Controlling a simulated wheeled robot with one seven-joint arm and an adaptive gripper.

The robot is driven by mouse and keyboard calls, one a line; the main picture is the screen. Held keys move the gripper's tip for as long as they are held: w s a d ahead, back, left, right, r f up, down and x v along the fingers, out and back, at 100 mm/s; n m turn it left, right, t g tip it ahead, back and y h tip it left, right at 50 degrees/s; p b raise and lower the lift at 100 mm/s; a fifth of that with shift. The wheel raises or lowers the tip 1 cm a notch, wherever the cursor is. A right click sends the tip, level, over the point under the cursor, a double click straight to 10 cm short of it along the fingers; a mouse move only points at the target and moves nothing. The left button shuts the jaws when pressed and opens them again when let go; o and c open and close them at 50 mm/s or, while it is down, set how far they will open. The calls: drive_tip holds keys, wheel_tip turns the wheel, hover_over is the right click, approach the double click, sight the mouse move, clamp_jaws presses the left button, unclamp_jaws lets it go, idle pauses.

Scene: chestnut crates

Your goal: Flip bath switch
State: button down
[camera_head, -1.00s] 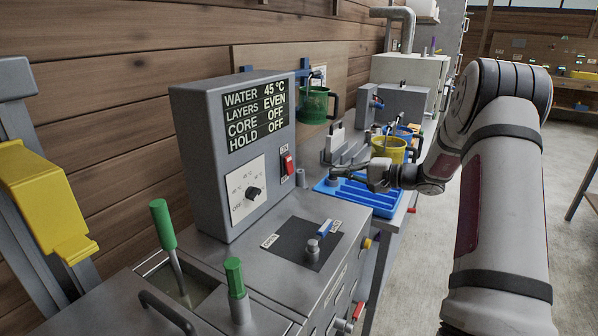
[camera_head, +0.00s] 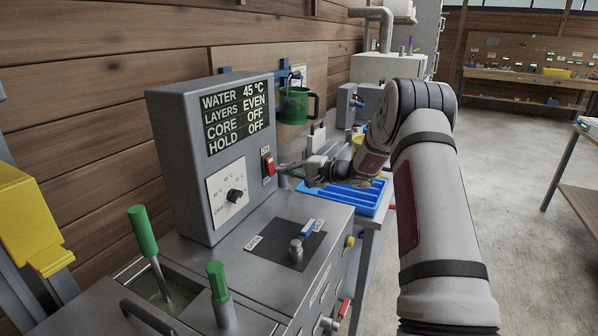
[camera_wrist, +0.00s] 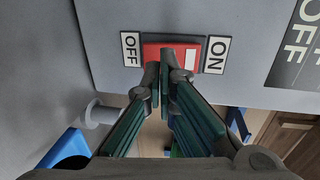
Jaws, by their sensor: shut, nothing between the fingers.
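In the wrist view the red switch (camera_wrist: 172,52) sits between an OFF label on the left and an ON label on the right, with a white mark towards the ON side. My gripper (camera_head: 284,170) is shut and empty, its tips right at the switch in the head view. In the wrist view my gripper's fingertips (camera_wrist: 164,68) overlap the lower edge of the switch; I cannot tell if they touch it. The display on the box reads WATER 45 °C, LAYERS EVEN, CORE OFF, HOLD OFF.
A blue tray (camera_head: 362,200) lies below my gripper. A green mug (camera_head: 296,105) hangs on the back board. A dial (camera_head: 235,196) is on the box front.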

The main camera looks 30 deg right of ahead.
drive_tip(key=shift+x, duration=0.8)
